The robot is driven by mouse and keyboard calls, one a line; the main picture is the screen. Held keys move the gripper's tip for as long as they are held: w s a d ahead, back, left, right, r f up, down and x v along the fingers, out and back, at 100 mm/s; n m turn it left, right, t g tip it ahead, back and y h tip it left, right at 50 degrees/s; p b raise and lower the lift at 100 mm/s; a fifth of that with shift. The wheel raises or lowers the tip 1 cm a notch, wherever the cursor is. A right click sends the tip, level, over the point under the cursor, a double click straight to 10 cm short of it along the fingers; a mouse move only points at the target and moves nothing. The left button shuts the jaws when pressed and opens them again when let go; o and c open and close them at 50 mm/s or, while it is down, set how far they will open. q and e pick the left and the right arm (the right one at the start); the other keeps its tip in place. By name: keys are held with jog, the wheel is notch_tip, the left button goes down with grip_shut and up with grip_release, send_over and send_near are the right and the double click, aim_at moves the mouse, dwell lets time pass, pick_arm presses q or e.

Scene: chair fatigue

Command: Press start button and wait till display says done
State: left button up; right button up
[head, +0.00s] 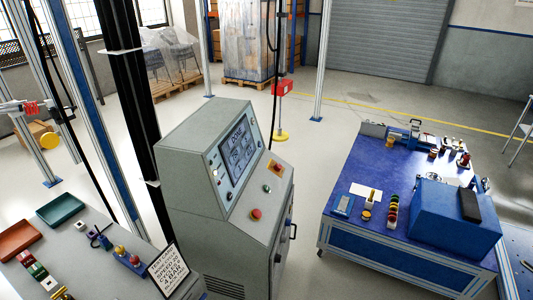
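A grey control console (205,160) stands upright in the middle of the head view. Its tilted upper panel carries a display (239,148) lit with pale graphics, too small to read. On the sloped ledge below are a red mushroom button (256,213), a small green button (267,188) and a red button on a yellowish plate (276,167). Small round controls (215,173) sit along the panel's left edge. No label marks which one is the start button. Neither of my grippers is in view, and nothing touches the console.
A blue-topped workbench (345,180) with parts and a blue box (455,222) stands right. A grey table (95,240) at lower left holds trays, small parts and a printed sign (168,271). Floor between console and workbench is clear.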

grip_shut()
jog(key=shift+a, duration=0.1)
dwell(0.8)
